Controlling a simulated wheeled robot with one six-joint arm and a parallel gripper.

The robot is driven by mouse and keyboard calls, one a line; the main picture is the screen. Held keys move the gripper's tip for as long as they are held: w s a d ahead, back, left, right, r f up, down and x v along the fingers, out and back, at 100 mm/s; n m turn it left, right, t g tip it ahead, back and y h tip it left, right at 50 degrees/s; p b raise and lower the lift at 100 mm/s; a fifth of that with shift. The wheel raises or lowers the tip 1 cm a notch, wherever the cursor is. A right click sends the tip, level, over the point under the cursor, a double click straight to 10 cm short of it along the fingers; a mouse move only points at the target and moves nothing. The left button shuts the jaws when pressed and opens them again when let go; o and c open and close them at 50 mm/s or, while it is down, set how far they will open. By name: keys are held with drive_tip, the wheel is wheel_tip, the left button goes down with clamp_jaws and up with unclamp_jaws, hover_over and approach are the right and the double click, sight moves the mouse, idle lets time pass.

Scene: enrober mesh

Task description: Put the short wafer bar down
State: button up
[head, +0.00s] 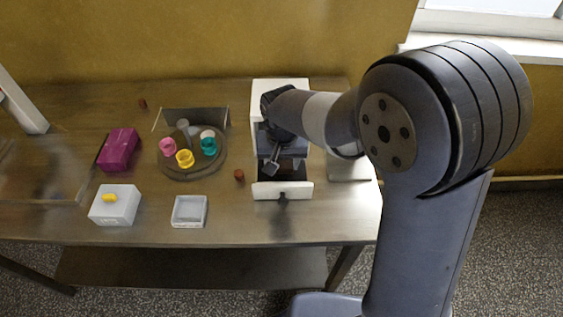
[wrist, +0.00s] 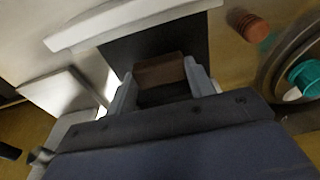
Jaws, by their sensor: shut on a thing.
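The short wafer bar (wrist: 160,70) is a brown block between the fingertips of my gripper (wrist: 163,85) in the wrist view. My gripper is shut on it. Beyond the bar is the dark bed of a white machine (wrist: 125,25) with a pale front bar. In the head view my gripper (head: 273,163) is low inside the white machine (head: 283,190), behind its front panel. My arm hides much of the machine, and the bar is hard to make out there. I cannot tell whether the bar touches the dark bed.
A small brown cylinder (head: 239,175) stands left of the machine. A round turntable (head: 190,174) holds pink, yellow and teal cups. A white tray (head: 189,222), a pale box (head: 115,216) with a yellow piece on top, and a purple box (head: 118,150) stand further left.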

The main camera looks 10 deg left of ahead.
sight(282, 178)
drive_tip(key=shift+f, duration=0.4)
drive_tip(key=shift+f, duration=0.15)
drive_tip(key=o, duration=0.8)
drive_tip(key=shift+c, duration=0.2)
wheel_tip(282, 178, up, 12)
drive_tip(key=s, duration=0.1)
drive_tip(key=shift+s+d, duration=0.2)
drive_tip(key=shift+s, duration=0.2)
